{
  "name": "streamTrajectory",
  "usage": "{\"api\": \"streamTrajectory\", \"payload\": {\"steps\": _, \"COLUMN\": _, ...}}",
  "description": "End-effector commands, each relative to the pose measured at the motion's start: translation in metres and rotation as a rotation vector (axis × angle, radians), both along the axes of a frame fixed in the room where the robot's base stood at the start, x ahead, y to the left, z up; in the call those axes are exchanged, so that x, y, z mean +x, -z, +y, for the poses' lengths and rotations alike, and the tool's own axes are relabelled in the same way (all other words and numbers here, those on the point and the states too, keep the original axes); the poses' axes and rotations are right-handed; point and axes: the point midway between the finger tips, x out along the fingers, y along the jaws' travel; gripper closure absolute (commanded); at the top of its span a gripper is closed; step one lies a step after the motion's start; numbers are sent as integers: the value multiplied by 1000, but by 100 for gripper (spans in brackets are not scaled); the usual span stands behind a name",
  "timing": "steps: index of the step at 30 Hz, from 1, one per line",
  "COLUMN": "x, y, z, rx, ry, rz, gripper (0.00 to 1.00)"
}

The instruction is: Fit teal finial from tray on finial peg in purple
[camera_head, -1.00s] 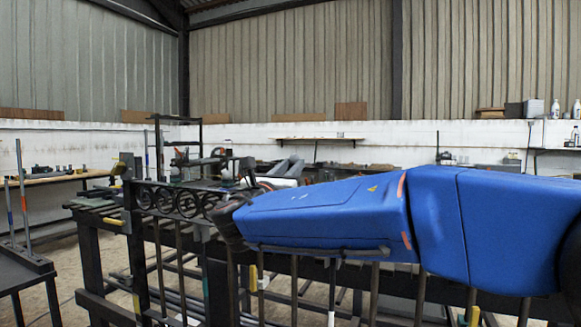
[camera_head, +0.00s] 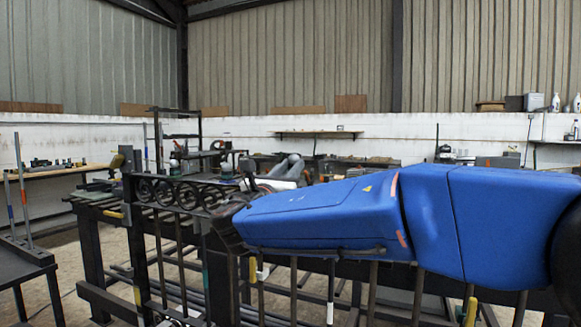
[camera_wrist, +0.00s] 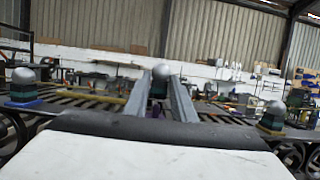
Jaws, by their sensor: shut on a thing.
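My gripper (camera_wrist: 163,98) has its two grey fingers on either side of a finial (camera_wrist: 160,78) with a silver ball top and a dark teal-banded body. The finial stands upright between them. A small purple patch (camera_wrist: 149,112) shows beside the left finger, mostly hidden. A second ball-topped finial (camera_wrist: 22,85) sits on a blue base at the left, and a third (camera_wrist: 272,116) sits on a yellowish base at the right. In the head view my blue arm hides the fingertips. I cannot make out the peg or tray.
Dark scrollwork (camera_head: 180,197) runs along the gate beside my arm. A dark table (camera_head: 25,262) stands at the lower left edge. Shelves and wall benches are far behind.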

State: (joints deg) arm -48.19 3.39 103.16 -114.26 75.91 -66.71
Motion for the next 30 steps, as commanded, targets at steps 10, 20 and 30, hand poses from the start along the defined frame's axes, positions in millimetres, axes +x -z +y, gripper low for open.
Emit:
{"api": "streamTrajectory", "payload": {"steps": 10, "x": -1, "y": -1, "z": 0, "rx": 1, "ry": 0, "rz": -1, "gripper": 100}}
{"api": "streamTrajectory", "payload": {"steps": 20, "x": -1, "y": 1, "z": 0, "rx": 0, "ry": 0, "rz": 0, "gripper": 100}}
{"api": "streamTrajectory", "payload": {"steps": 30, "x": -1, "y": 6, "z": 0, "rx": 0, "ry": 0, "rz": 0, "gripper": 100}}
